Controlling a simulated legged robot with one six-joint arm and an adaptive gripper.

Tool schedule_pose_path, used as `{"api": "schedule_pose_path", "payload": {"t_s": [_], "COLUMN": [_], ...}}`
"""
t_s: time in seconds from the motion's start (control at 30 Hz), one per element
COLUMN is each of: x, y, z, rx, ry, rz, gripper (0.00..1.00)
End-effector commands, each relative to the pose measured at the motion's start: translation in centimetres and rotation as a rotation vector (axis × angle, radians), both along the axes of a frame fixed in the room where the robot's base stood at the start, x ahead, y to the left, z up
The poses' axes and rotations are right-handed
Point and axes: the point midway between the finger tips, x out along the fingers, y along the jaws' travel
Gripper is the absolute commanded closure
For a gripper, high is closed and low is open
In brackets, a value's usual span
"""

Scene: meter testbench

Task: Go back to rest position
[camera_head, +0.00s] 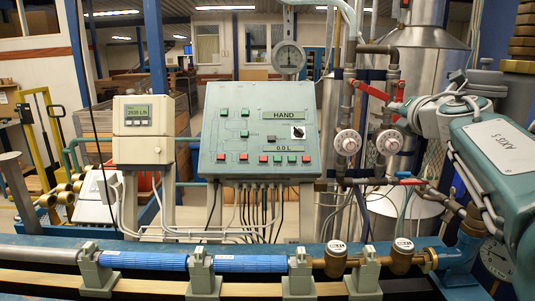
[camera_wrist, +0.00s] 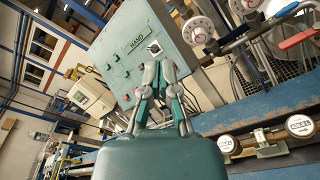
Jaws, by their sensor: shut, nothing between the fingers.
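My gripper (camera_wrist: 160,66) shows in the middle of the wrist view, with its two grey and teal fingers closed together at the tips and nothing held between them. It appears in front of the green-grey control panel (camera_wrist: 121,28), with the panel's black selector knob (camera_wrist: 154,48) just above the tips. How far the fingers are from the panel I cannot tell. In the head view my teal arm fills the right edge, folded beside the pipes; the fingertips are not clearly visible there.
The control panel (camera_head: 258,108) stands mid-view beside a beige display box (camera_head: 143,128). Round white gauges and valves with red handles (camera_head: 370,90) are on pipes to the right. A blue pipe (camera_head: 249,263) with brass meters (camera_head: 335,258) runs along the front. Cables hang below the panel.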

Motion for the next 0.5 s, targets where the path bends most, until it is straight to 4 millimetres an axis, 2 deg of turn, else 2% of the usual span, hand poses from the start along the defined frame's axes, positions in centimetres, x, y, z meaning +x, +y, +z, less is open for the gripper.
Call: {"api": "schedule_pose_path", "payload": {"t_s": [0.17,0.27,0.37,0.5], "x": [-2.2,-4.2,-6.4,-9.8], "y": [0.8,0.9,0.7,0.6], "z": [0.8,0.3,-1.2,-4.9], "rx": [0.265,0.479,0.704,1.013], "ry": [-0.083,-0.123,-0.141,-0.127], "rz": [-0.092,-0.175,-0.272,-0.426], "gripper": [1.0,1.0,1.0,1.0]}}
